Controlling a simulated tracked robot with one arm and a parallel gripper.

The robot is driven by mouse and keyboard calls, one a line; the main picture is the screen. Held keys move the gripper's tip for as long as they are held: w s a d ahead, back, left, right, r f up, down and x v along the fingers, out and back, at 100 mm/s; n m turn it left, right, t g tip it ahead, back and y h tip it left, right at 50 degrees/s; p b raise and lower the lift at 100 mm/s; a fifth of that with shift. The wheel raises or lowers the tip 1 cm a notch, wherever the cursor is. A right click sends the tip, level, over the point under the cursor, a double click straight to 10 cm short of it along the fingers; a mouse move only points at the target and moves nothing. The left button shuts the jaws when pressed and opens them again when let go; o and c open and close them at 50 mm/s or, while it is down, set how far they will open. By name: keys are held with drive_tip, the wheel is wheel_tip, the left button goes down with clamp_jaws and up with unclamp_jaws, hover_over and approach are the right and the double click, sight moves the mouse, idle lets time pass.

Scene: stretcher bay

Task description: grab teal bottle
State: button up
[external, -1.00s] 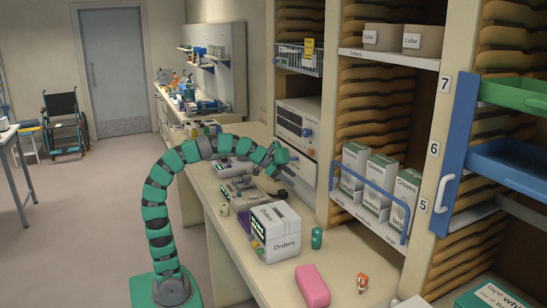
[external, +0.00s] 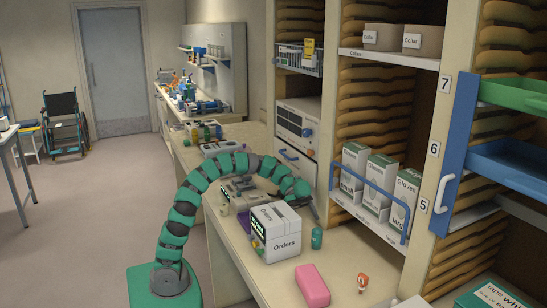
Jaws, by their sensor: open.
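The small teal bottle (external: 316,238) stands upright on the counter, just right of the white Orders box (external: 275,233). My gripper (external: 314,209) is above and slightly behind the bottle, its dark fingers pointing down toward it. The fingers are small in this view, but they are open and hold nothing. A gap shows between the fingertips and the bottle's top. My green segmented arm arches over the counter from the left.
A pink block (external: 312,286) and a small orange-and-white item (external: 362,283) lie nearer on the counter. Glove boxes (external: 379,187) stand behind a blue rail (external: 369,205) on the shelf to the right. Bare counter (external: 345,255) lies right of the bottle.

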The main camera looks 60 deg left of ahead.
drive_tip(key=b, duration=0.1)
approach(320, 241)
drive_tip(key=x, duration=0.4)
drive_tip(key=shift+w+f, duration=0.15)
drive_tip(key=shift+f, duration=0.35)
drive_tip(key=x, duration=0.1)
drive_tip(key=b+x, duration=0.1)
drive_tip(key=x, duration=0.2)
drive_tip(key=shift+s+d+r, duration=0.1)
drive_tip(key=shift+s+r, duration=0.2)
drive_tip(key=shift+d+f, duration=0.2)
drive_tip(key=shift+d, duration=0.4)
drive_tip(key=shift+c, duration=0.3)
drive_tip(key=c, duration=1)
